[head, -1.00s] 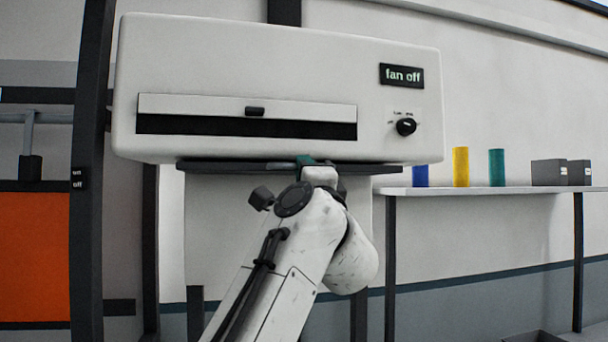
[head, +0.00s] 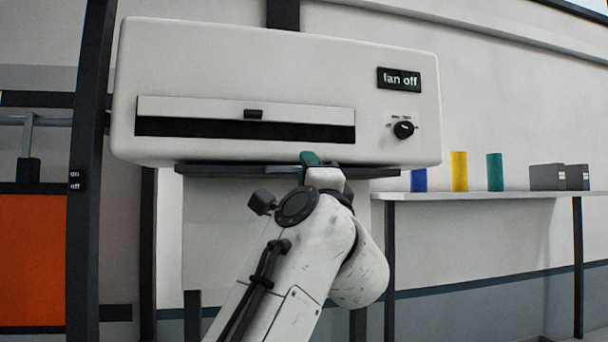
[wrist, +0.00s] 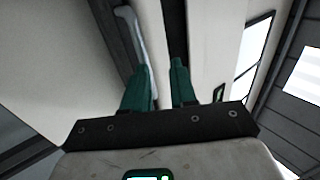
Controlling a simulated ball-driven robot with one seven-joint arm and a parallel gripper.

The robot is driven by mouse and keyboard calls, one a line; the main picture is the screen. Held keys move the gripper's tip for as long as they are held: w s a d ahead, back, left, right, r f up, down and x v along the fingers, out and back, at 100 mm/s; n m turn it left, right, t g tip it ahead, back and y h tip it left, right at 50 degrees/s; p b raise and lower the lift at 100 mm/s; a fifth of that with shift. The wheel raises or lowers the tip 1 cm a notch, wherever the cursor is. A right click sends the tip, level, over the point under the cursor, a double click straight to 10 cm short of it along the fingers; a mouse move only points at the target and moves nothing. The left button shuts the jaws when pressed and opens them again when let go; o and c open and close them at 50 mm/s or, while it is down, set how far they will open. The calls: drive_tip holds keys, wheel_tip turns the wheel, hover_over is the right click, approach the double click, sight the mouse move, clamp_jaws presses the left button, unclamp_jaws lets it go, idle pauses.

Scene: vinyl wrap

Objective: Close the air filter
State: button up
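The air filter unit (head: 200,65) is a large white box on the wall in the head view. Its front has a white flap (head: 190,104) with a small dark handle (head: 253,114). A long black opening (head: 240,130) shows below the flap. My gripper (head: 310,158) is just under the unit's lower edge, below and right of the handle, and mostly hidden behind my wrist. In the wrist view, my gripper's green fingers (wrist: 161,85) stand apart. A pale grey bar (wrist: 134,40) lies beyond the left finger. I cannot tell whether they touch.
A "fan off" display (head: 401,80) and a black knob (head: 403,129) are on the unit's right side. A dark ledge (head: 225,171) runs below the unit. A shelf (head: 490,196) at right holds coloured cylinders and dark boxes. A dark post (head: 90,170) stands at left.

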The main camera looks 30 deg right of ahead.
drive_tip(key=b+v, duration=0.2)
drive_tip(key=v, duration=0.6)
drive_tip(key=shift+b, duration=0.4)
drive_tip(key=shift+w+f, duration=0.1)
drive_tip(key=shift+w, duration=0.05)
drive_tip(key=w+a+f+n+g+y, duration=0.1)
drive_tip(key=w+f+n+g+y, duration=0.2)
drive_tip(key=f+n, duration=0.9)
drive_tip(key=a+f+n+g+y, duration=0.1)
drive_tip(key=f+n+g+y, duration=0.25)
drive_tip(key=f, duration=1.65)
drive_tip(key=s+d+f+n+g, duration=0.1)
drive_tip(key=s+f+g, duration=0.25)
drive_tip(key=f, duration=0.65)
drive_tip(key=s+d+f+n+g, duration=0.25)
drive_tip(key=s+f, duration=0.25)
drive_tip(key=f, duration=0.5)
drive_tip(key=s+f+n+g, duration=0.1)
drive_tip(key=s+f+g, duration=0.4)
drive_tip(key=s+f, duration=0.5)
drive_tip(key=s+a+f+n+g, duration=0.1)
drive_tip(key=s+f+g, duration=0.4)
drive_tip(key=s+f, duration=0.5)
drive_tip(key=s+y, duration=0.1)
drive_tip(key=s, duration=0.6)
drive_tip(key=shift+a, duration=0.2)
drive_tip(key=shift+o, duration=0.2)
